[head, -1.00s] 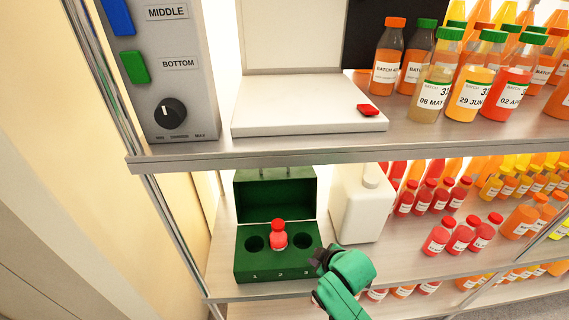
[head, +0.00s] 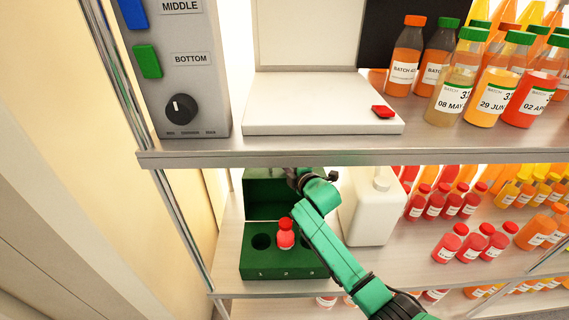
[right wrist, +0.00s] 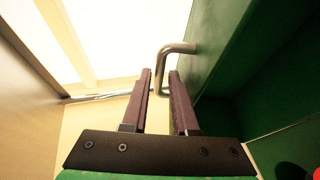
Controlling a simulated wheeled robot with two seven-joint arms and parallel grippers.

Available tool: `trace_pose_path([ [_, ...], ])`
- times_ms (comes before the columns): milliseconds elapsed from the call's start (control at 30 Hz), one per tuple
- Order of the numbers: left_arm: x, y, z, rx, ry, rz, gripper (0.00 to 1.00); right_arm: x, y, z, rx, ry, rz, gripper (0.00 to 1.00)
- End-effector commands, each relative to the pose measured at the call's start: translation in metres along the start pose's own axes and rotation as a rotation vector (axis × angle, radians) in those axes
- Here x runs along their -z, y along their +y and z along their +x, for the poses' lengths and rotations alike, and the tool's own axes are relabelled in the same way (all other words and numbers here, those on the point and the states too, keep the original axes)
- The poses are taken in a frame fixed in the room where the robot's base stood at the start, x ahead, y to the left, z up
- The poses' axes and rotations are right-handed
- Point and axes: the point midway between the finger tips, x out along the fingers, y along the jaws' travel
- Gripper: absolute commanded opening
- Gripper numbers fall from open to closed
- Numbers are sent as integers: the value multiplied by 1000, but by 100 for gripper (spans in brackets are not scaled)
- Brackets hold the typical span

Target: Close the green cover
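The green box (head: 252,271) stands on the lower shelf with its green cover (head: 262,197) raised upright at the back. A red bottle (head: 286,234) with a red cap stands in its middle hole. My right gripper (head: 296,177) is at the cover's top edge, and my arm hides the cover's right part and hole 3. In the right wrist view, the cover (right wrist: 222,50) is at the right with a bent metal handle (right wrist: 177,48). The fingers (right wrist: 160,78) are apart, with the handle's lower end showing between them. My left gripper is not in view.
A white jug (head: 372,211) stands just right of the box, close to my right arm. The upper shelf (head: 300,152) hangs above the cover, carrying a white device (head: 315,108) and a control panel (head: 190,75). Several bottles fill the right side.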

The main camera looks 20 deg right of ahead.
Motion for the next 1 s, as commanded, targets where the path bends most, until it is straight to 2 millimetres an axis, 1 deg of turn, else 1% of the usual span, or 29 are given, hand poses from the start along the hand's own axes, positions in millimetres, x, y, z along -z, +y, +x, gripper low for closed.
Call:
trace_pose_path([
  [33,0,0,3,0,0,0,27,0,-1,10,0,-1,1,27],
  [100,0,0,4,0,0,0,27,0,-1,19,0,-1,2,27],
  [200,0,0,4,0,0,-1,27,0,-1,26,1,0,2,27],
  [467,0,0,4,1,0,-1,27,0,-1,28,1,0,1,27],
  [533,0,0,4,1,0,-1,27,0,-1,28,1,-1,1,4],
  [567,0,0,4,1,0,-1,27,0,-1,28,2,-1,1,0],
  [1000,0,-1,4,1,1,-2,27,-1,-1,28,2,-1,0,0],
])
